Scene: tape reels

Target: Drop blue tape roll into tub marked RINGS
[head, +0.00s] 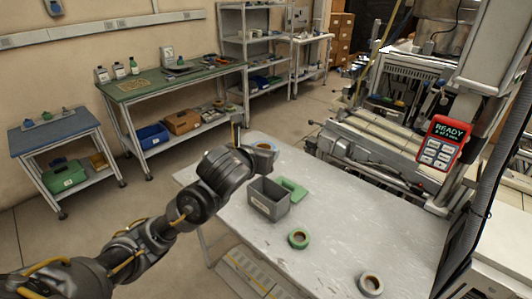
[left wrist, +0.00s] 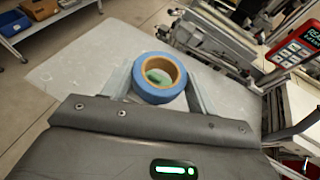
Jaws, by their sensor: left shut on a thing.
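The blue tape roll (left wrist: 150,95) with a tan core sits between the two fingers of my left gripper (left wrist: 158,85), which is shut on it. A grey open tub (head: 270,207) stands on the table, nearer than the roll. I see no readable marking on it. A green tape roll (head: 299,238) lies flat in front of the tub. My right gripper is out of view.
A flat green piece (head: 293,188) lies beside the tub on the light grey table (head: 340,235). The table's right side is mostly clear. A machine with a red handheld panel (head: 442,143) stands beyond it. Benches and shelves line the back wall.

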